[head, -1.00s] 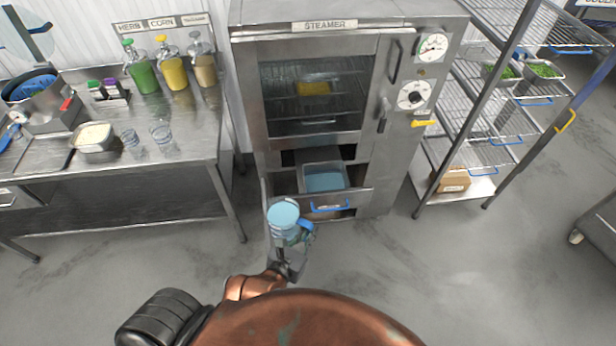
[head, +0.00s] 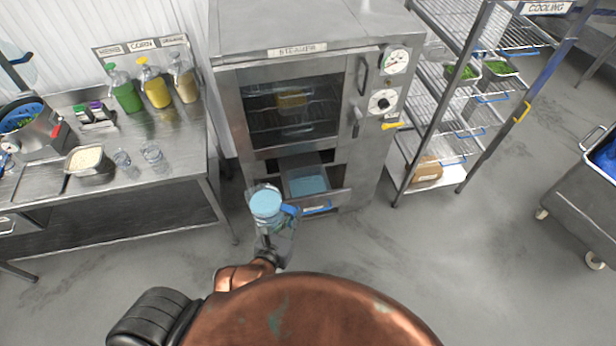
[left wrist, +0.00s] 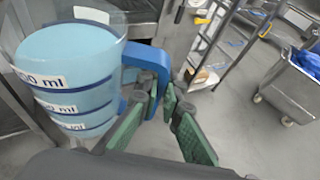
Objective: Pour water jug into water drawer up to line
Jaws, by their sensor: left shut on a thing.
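The clear water jug (head: 266,203) holds blue water and has a blue handle. In the left wrist view the jug (left wrist: 75,75) shows ml marks and stands close to upright. My left gripper (head: 279,236) is shut on the handle; its green fingers (left wrist: 165,112) show in the left wrist view. The jug is in front of the steamer, at the left of the open water drawer (head: 335,197). The drawer's bin holds some blue water (head: 307,185). I cannot make out a fill line. My right gripper is not in view.
The steamer (head: 300,100) has its upper door shut. A steel table (head: 140,185) with bottles, glasses and a rice pan (head: 90,163) stands at the left. A wire rack (head: 450,110) is at the right, with a cart (head: 580,190) beyond it. The floor between is clear.

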